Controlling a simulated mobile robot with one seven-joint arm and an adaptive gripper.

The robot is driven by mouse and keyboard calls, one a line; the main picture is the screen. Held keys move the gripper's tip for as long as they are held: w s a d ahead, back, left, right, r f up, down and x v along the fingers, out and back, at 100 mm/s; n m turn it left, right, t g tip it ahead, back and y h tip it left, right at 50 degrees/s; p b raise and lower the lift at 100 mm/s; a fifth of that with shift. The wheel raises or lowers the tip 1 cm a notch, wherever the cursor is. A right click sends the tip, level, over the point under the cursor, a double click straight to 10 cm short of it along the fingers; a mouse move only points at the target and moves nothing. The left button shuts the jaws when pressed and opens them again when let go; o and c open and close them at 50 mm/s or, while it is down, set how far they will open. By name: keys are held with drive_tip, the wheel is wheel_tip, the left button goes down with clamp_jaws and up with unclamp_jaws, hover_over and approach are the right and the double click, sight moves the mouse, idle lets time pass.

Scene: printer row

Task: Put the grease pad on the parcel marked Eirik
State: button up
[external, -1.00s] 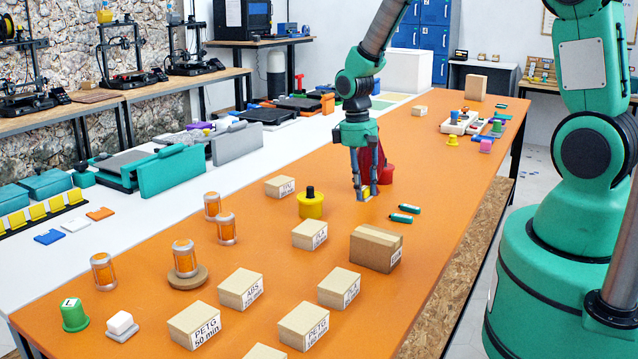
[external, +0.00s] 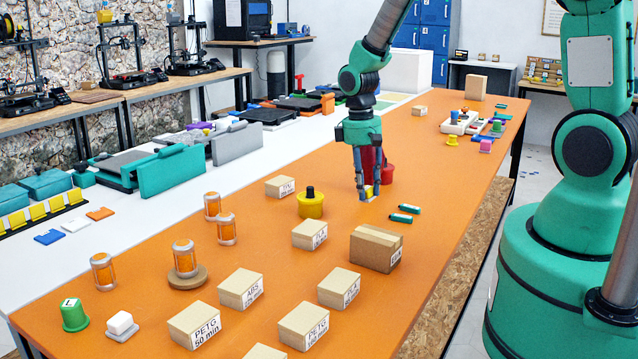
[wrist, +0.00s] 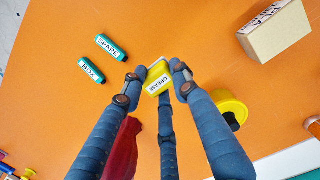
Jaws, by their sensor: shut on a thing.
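The grease pad (wrist: 158,80) is a small yellow block with a white label reading GREASE, seen in the wrist view. My gripper (wrist: 160,70) is shut on it, with a finger on either side. In the external view my gripper (external: 368,192) is low, close to the orange table top, with the yellow pad (external: 370,194) partly hidden between the fingers. I cannot tell whether the pad touches the table. A brown taped parcel (external: 376,250) sits nearer the camera. Its white side label is too small to read.
Two teal blocks (external: 404,213) lie right of my gripper. A yellow pot (external: 311,205) is to its left and a red object (external: 388,172) is close behind. Several labelled cartons (external: 240,289) and orange jars (external: 185,258) occupy the near table. Bare orange table surrounds the teal blocks.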

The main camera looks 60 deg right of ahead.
drive_tip(key=s+a+r+p, duration=0.1)
drive_tip(key=s+a+r, duration=0.1)
drive_tip(key=s+a, duration=0.4)
drive_tip(key=s+a+r+p, duration=0.1)
drive_tip(key=s+a, duration=0.4)
drive_tip(key=s, duration=0.7)
drive_tip(key=s+a+r+t+p, duration=0.1)
drive_tip(key=s+a+r, duration=0.2)
drive_tip(key=s+a, duration=0.3)
drive_tip(key=shift+s+a, duration=0.3)
drive_tip(key=shift+s, duration=1.1)
drive_tip(key=shift+w, duration=0.15)
drive_tip(key=b, duration=0.2)
hover_over(377, 235)
drive_tip(key=shift+s+f, duration=0.3)
drive_tip(key=shift+f, duration=0.3)
drive_tip(key=shift+w, duration=0.3)
drive_tip(key=shift+w+f, duration=0.1)
drive_tip(key=shift+f, duration=1.75)
